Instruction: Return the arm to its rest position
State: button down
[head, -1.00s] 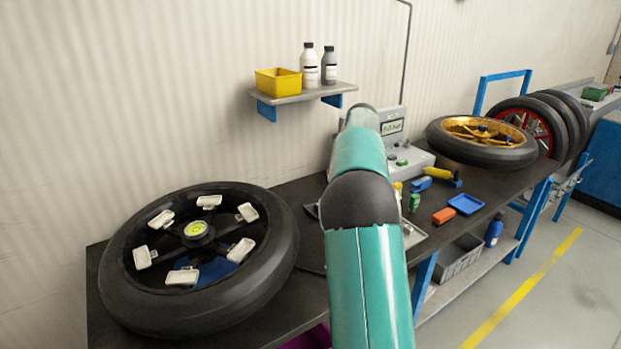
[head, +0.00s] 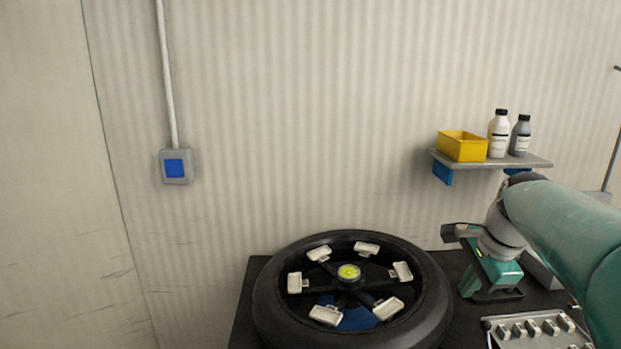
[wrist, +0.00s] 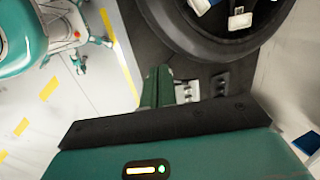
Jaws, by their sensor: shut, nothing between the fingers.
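My arm enters at the right edge of the head view and bends down at its wrist. My gripper hangs above the dark bench, just right of the black wheel (head: 268,310); its fingers show in the wrist view (wrist: 158,76). They are together with nothing between them. The wheel lies flat, with several pale clip-like pieces (head: 326,314) around its hub and a yellow-green round disc (head: 349,272) at the centre. Part of the wheel also shows at the top of the wrist view (wrist: 190,35).
A tray with several metal pieces (head: 535,328) lies on the bench below my arm. A wall shelf (head: 500,162) above holds a yellow bin (head: 462,146) and two bottles (head: 498,134). A blue-fronted wall box (head: 175,167) is at left. Yellow floor marking (wrist: 50,90) shows in the wrist view.

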jog(key=s+a+f+n+t, duration=0.1)
jog(key=s+a+f+n, duration=0.2)
jog(key=s+a+n, duration=0.3)
jog(key=s+a+f+n+t+h, duration=0.1)
jog(key=s+a+f+n, duration=0.2)
jog(key=s+a+n, duration=0.4)
jog(key=s+n, duration=0.3)
jog(key=s, duration=0.1)
jog(key=shift+a, duration=0.15)
jog(key=c, duration=1.8)
grip_release()
jog(key=shift+s+a+f+n, duration=0.15)
jog(key=shift+s+n, duration=0.1)
jog(key=shift+n, duration=0.35)
jog(key=shift+c, duration=0.2)
jog(key=o, duration=0.7)
jog(key=shift+c, duration=1.3)
jog(key=shift+a, duration=0.15)
